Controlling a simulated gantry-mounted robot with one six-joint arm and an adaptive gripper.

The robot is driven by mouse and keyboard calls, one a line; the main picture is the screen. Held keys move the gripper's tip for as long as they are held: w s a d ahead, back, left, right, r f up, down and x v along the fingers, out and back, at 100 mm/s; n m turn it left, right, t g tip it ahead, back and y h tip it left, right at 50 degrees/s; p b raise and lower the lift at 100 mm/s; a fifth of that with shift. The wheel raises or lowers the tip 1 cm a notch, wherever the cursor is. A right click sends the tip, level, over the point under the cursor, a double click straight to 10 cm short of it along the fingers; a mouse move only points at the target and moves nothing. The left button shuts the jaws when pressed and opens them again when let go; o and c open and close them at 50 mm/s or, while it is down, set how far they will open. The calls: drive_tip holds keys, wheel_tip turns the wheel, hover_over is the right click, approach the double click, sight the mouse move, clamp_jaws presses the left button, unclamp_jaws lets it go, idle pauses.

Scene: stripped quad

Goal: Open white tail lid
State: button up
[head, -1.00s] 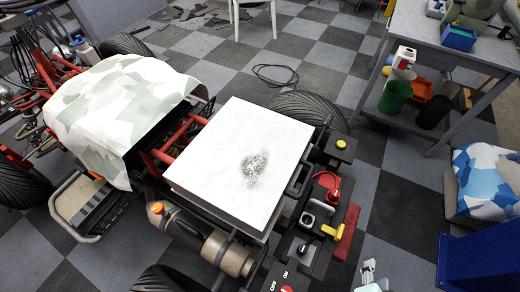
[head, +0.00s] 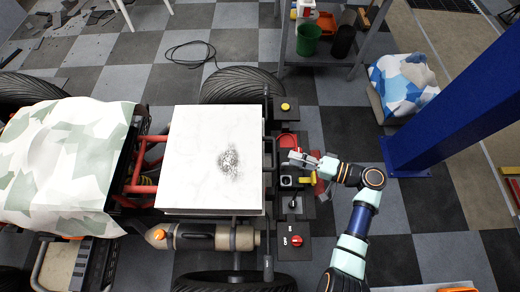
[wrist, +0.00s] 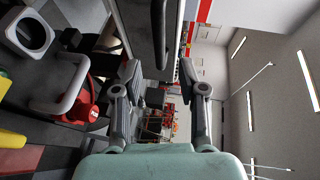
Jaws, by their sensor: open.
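The white tail lid (head: 205,165) lies flat and closed on the back of the stripped quad, with a grey speckled patch on its top. A black bar handle (head: 272,153) is at its right edge.
Below my gripper is a black rear panel with a yellow button (head: 286,107), a red rotary switch (head: 296,241) and a yellow lever (head: 308,177). A camouflage cover (head: 65,165) lies on the quad's left. A blue post (head: 450,110) stands to the right of my arm.

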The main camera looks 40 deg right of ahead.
sight(275, 152)
drive_tip(key=b+x, duration=0.1)
drive_tip(key=x, duration=0.6)
drive_tip(key=shift+w+a+f+b, duration=0.1)
drive_tip(key=shift+w+a+b, duration=0.1)
drive_tip(key=shift+w+b, duration=0.15)
drive_tip(key=shift+s, duration=0.1)
clamp_jaws()
